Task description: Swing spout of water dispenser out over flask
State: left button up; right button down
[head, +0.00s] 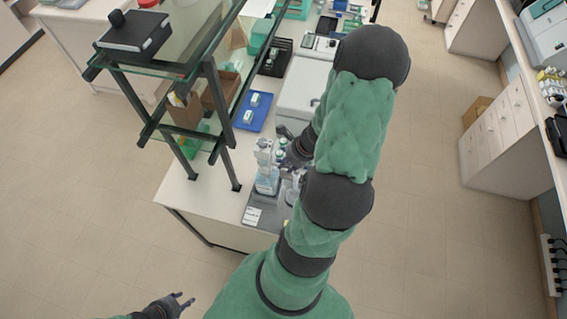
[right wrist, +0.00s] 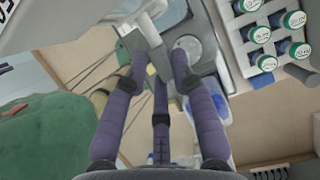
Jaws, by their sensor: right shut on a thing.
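My right gripper (right wrist: 157,56) has its long purple fingers closed around a small grey part at the centre top of the right wrist view. The fingers hide much of that part, which looks like the dispenser's spout. A clear glass vessel, possibly the flask (head: 291,194), is partly hidden by the arm at the bench's near end. My left gripper (head: 182,302) is empty at the bottom left, off the bench, with its fingers apart.
Green-capped bottles (right wrist: 259,34) stand in a white rack close to the right gripper. A grey tray (head: 254,212) lies at the bench's near edge. A dark-framed glass shelf (head: 175,70) rises on the left. A blue tray (head: 245,123) and a white box (head: 297,92) stand behind.

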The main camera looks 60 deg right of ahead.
jog(key=c, duration=1)
grip_release()
jog(key=v, duration=1.2)
jog(key=shift+f, duration=0.1)
